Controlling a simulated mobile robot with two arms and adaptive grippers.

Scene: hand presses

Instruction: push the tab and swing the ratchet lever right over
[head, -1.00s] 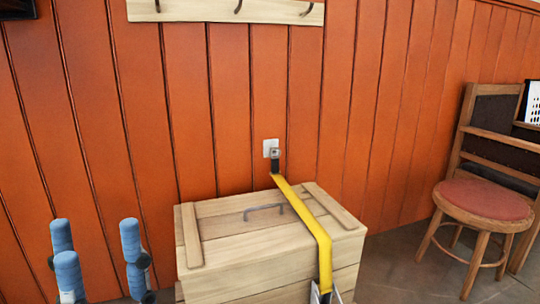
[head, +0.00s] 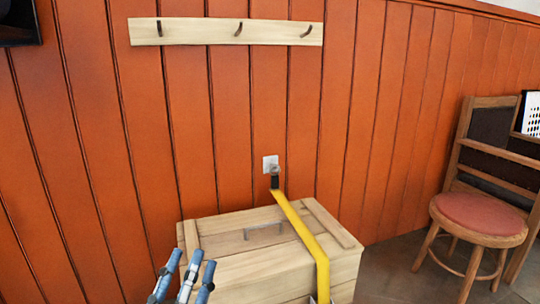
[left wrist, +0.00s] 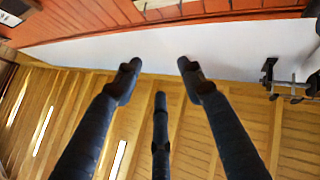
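A yellow strap (head: 308,238) runs from a wall fitting (head: 274,176) down across a wooden crate (head: 231,281) and over its front edge. Only a sliver of grey metal, likely the ratchet, shows at the strap's lower end at the bottom edge of the head view; its tab and lever cannot be made out. My left gripper (head: 190,264) is at the lower left of the head view, in front of the crate's left end. Its blue-grey fingers are spread and empty, also in the left wrist view (left wrist: 158,75). My right gripper is not in view.
The crate lid has a grey handle (head: 264,229). A wooden hook rail (head: 225,32) hangs on the orange plank wall (head: 180,120). A chair with a red seat (head: 480,213) stands at the right. Open floor (head: 395,265) lies between crate and chair.

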